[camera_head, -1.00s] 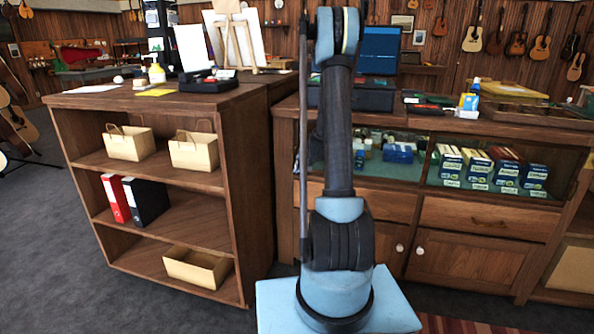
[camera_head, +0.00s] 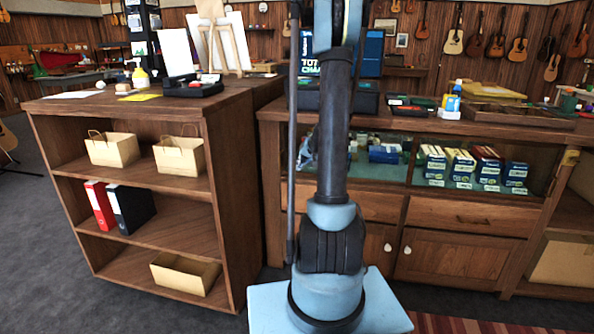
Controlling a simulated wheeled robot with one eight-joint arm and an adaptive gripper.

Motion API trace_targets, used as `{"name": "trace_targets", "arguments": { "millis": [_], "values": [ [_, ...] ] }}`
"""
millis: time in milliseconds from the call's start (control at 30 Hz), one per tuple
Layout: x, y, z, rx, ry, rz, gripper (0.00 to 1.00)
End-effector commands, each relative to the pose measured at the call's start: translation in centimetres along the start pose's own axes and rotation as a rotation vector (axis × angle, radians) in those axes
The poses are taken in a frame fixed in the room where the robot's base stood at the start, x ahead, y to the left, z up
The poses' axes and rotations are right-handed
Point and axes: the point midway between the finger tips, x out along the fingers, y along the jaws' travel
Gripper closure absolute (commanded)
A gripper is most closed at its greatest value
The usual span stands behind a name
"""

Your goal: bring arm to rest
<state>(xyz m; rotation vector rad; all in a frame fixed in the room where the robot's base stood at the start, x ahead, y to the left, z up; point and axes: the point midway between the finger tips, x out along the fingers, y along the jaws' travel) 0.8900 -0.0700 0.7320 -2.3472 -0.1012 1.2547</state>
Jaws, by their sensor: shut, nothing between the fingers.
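My arm (camera_head: 333,165) stands upright in the middle of the head camera view. It rises from its light blue base (camera_head: 328,295), and its upper end leaves the frame at the top. I cannot make out my gripper or its fingers. A small grey-blue shape (camera_head: 306,153) shows just left of the arm, against the counter. I cannot tell what it is.
A wooden shelf unit (camera_head: 215,120) with paper bags and binders stands to the left. Behind the arm is a glass-fronted counter (camera_head: 400,210), with a tray (camera_head: 515,118) and small items on top. Open carpet (camera_head: 60,270) lies at the left.

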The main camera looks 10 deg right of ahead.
Motion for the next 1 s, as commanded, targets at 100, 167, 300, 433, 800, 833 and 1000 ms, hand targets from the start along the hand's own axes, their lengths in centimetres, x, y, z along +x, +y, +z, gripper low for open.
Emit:
{"name": "trace_targets", "arguments": {
  "millis": [100,167,300,433,800,833,1000],
  "values": [
    [-0.8,0.0,0.0,0.001,0.0,0.0,1.0],
    [-1.1,0.0,0.0,0.001,0.0,0.0,1.0],
    [-1.8,-0.3,0.3,-0.004,-0.005,0.003,1.0],
    [-3.4,-1.4,1.6,-0.021,-0.026,0.014,1.0],
    [-10.2,-4.8,7.8,-0.09,-0.112,0.072,1.0],
    [-10.7,-5.0,8.4,-0.096,-0.119,0.077,1.0],
    [-13.6,-5.8,11.8,-0.127,-0.157,0.107,1.0]
  ]
}}
